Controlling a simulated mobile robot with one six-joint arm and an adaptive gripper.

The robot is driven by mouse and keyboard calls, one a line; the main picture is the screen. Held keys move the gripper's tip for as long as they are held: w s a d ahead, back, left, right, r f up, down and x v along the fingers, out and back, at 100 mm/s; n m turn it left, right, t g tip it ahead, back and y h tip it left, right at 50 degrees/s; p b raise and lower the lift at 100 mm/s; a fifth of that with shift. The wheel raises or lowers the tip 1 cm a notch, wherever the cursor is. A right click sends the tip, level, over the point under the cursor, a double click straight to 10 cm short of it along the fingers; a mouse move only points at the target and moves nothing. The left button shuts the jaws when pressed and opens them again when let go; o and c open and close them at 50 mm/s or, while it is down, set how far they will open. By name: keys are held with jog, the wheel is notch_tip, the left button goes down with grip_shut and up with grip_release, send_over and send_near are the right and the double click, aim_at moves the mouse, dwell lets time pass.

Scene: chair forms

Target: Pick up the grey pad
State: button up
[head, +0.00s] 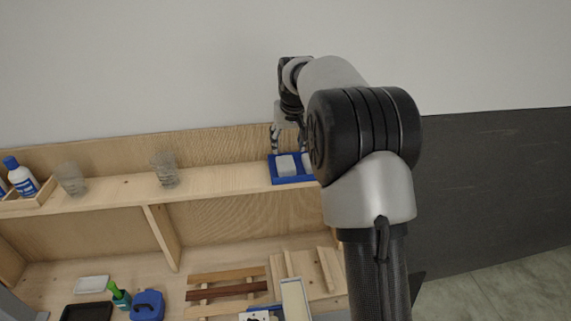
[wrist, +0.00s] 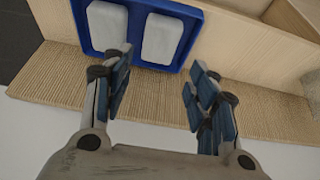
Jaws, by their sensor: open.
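Two pale grey-white pads lie side by side in a blue tray (head: 273,180) on the upper wooden shelf. One pad (head: 286,166) shows clearly in the head view; the other is partly hidden by my arm. In the wrist view, the tray (wrist: 140,8) holds one pad (wrist: 161,38) just beyond my fingers and another pad (wrist: 105,25) to its left. Both look much the same colour, so I cannot tell which is the grey pad. My gripper (wrist: 160,75) is open and empty, its fingertips apart at the tray's near edge. It also shows in the head view (head: 287,138).
Two clear glasses (head: 165,169) (head: 71,178) and a white-blue bottle (head: 20,176) in a wooden box stand left on the shelf. Below lie a blue container (head: 147,306), a green-topped bottle (head: 119,295) and wooden slats (head: 228,275). A wooden back panel (head: 215,150) rises behind the shelf.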

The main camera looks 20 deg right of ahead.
send_over(286, 164)
jog(key=s, duration=0.2)
jog(key=f, duration=0.5)
jog(key=shift+w+a+p, duration=0.1)
jog(key=shift+a+p, duration=0.1)
jog(key=shift+p, duration=0.15)
jog(key=x, duration=0.1)
jog(key=p+x, duration=0.1)
jog(key=x, duration=0.2)
jog(key=shift+f, duration=0.45)
jog(key=shift+d+f+p, duration=0.1)
jog(key=shift+f+p, duration=0.2)
jog(key=shift+f, duration=0.1)
jog(key=shift+c, duration=0.6)
jog(key=c, duration=0.4)
